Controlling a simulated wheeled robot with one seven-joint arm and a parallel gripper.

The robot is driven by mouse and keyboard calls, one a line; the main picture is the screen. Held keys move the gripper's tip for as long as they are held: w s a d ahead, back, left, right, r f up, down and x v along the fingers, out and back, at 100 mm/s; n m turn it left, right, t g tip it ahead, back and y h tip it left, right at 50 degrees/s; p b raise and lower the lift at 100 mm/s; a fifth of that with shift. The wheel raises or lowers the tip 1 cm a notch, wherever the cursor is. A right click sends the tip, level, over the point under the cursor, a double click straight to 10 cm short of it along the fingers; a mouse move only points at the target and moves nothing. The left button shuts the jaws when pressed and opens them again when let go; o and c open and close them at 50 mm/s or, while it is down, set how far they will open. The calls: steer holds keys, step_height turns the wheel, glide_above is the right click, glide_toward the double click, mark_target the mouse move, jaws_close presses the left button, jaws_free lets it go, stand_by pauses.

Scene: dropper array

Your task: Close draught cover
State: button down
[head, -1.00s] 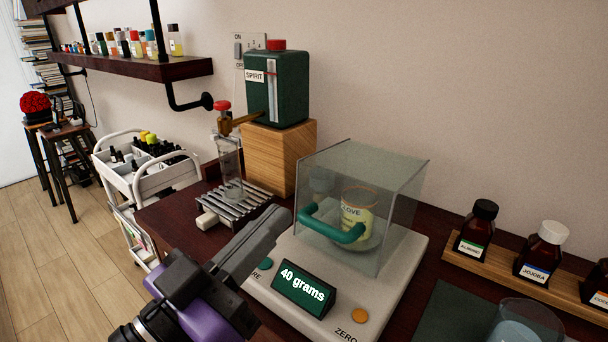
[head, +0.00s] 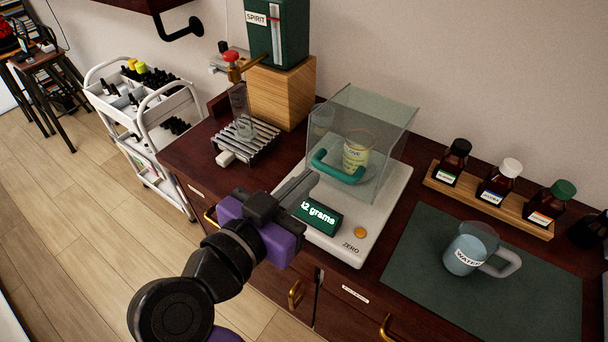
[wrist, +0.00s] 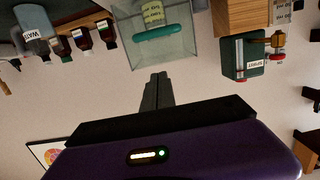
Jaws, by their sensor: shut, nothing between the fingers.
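The clear draught cover (head: 388,125) stands on the white balance (head: 352,222), with a teal handle (head: 338,168) on its front. I cannot tell whether it is fully closed. A beaker of yellow liquid (head: 357,152) stands inside, behind the glass. My gripper (head: 312,178) is shut and empty.
The green spirit tank (head: 277,32) stands on a wooden block (head: 282,92), with a slatted rack (head: 246,140) before it. Brown bottles stand on a wooden stand (head: 490,204) at right. A water jug (head: 471,248) stands on the dark mat (head: 420,290). A white trolley (head: 150,135) is at left.

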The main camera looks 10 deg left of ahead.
steer(key=p, duration=0.2)
glide_above(328, 173)
steer(key=s, duration=0.2)
steer(key=f, duration=0.3)
steer(key=shift+s+d+f+p, duration=0.15)
steer(key=shift+s+f+p, duration=0.05)
steer(key=shift+f+p, duration=0.2)
steer(key=shift+w+f, duration=0.1)
steer(key=shift+f, duration=0.6)
